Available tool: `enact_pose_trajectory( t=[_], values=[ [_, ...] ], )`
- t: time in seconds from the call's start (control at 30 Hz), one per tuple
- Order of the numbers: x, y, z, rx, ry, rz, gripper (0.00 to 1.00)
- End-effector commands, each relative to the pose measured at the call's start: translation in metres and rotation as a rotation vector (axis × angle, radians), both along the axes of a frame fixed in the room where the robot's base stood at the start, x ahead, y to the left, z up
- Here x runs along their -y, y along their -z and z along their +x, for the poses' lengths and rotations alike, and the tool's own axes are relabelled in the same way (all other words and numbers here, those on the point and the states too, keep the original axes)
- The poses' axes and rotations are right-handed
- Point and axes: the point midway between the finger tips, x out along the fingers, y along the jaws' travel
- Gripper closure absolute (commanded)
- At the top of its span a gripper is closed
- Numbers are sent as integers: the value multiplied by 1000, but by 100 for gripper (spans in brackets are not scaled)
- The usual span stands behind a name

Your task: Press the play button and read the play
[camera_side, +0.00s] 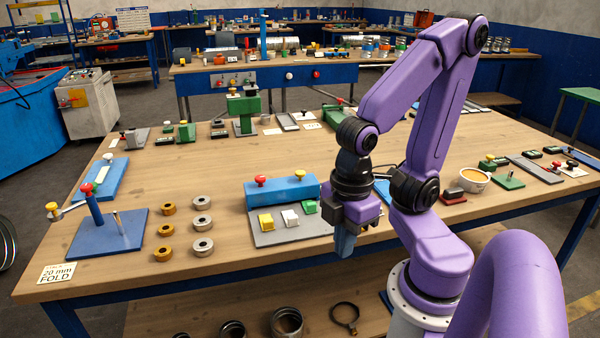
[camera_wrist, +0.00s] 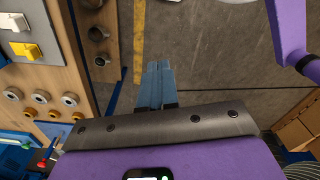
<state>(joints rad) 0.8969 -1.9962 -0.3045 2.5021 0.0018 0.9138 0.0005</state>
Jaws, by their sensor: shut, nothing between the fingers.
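A grey plate (camera_side: 270,237) lies near the front of the table with yellow (camera_side: 265,221), white (camera_side: 290,217) and green (camera_side: 309,206) blocks that look like buttons. A blue box (camera_side: 282,191) with a red and a yellow knob stands behind it. I cannot read a play mark on any of them. My gripper (camera_side: 343,247) points down, to the right of the plate and apart from the buttons. Its blue fingers are shut and empty. In the wrist view the fingers (camera_wrist: 156,84) show against the floor, with the white (camera_wrist: 14,22) and yellow (camera_wrist: 24,50) buttons at the upper left.
Orange and grey rings (camera_side: 202,223) stand left of the plate. A blue stand (camera_side: 108,234) and a "20 mm FOLD" card (camera_side: 57,272) are at the left front. An orange-filled cup (camera_side: 474,180) is at the right. Bare wood (camera_side: 225,165) shows mid-table.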

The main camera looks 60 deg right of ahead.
Motion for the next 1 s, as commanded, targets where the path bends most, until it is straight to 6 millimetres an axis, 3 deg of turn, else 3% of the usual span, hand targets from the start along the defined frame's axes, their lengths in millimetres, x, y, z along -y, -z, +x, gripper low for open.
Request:
enact_pose_trajectory(
  t=[0.47,0.67,1.0],
  values=[
    [-1,0,5,-15,57,5,100],
    [-3,-2,26,-74,284,32,100],
    [2,-6,83,-198,787,124,100]
  ],
)
